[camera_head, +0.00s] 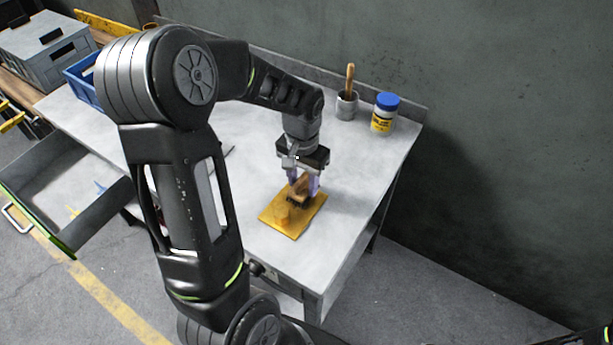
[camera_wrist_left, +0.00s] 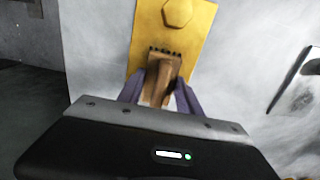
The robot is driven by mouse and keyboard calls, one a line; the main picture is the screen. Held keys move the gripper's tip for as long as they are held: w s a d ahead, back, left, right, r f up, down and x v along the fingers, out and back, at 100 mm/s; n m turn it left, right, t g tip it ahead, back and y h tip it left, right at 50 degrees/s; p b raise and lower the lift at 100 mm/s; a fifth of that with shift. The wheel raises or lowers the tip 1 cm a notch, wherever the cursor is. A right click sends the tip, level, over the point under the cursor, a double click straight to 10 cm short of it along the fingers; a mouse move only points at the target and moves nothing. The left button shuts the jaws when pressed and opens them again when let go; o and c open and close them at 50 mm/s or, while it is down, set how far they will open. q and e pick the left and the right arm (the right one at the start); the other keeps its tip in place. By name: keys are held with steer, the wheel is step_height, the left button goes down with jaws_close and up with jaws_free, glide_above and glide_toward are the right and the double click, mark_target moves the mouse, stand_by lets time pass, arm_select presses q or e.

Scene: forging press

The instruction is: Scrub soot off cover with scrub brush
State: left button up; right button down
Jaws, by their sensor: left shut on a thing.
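A yellow cover plate (camera_head: 286,221) lies flat on the grey table (camera_head: 254,133). In the left wrist view the cover (camera_wrist_left: 199,34) shows a raised hexagonal knob (camera_wrist_left: 178,12). My left gripper (camera_head: 303,185) is shut on a wooden scrub brush (camera_head: 298,194), with its purple fingers on both sides of it. In the left wrist view the brush (camera_wrist_left: 160,74) has dark bristles along its edge over the cover. I cannot tell whether the bristles touch the plate. No clear soot patch shows. My right gripper is not in view.
A grey cup (camera_head: 346,107) with a wooden handle and a blue-lidded jar (camera_head: 384,113) stand at the table's back right. A blue bin (camera_head: 84,79) and a grey toolbox (camera_head: 45,50) are at the left. An open drawer (camera_head: 55,190) juts out left. The table right of the cover is clear.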

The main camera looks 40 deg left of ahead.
arm_select(q)
steer(key=shift+s+d+r, duration=0.1)
steer(key=shift+s, duration=0.85)
steer(key=shift+s, duration=0.15)
steer(key=shift+s+d+f, duration=0.1)
steer(key=shift+s, duration=0.8)
steer(key=shift+s+d+f, duration=0.1)
steer(key=shift+s, duration=0.8)
steer(key=shift+r, duration=0.1)
steer(key=shift+w, duration=0.1)
steer(key=shift+w+a, duration=0.15)
steer(key=shift+w, duration=1.6)
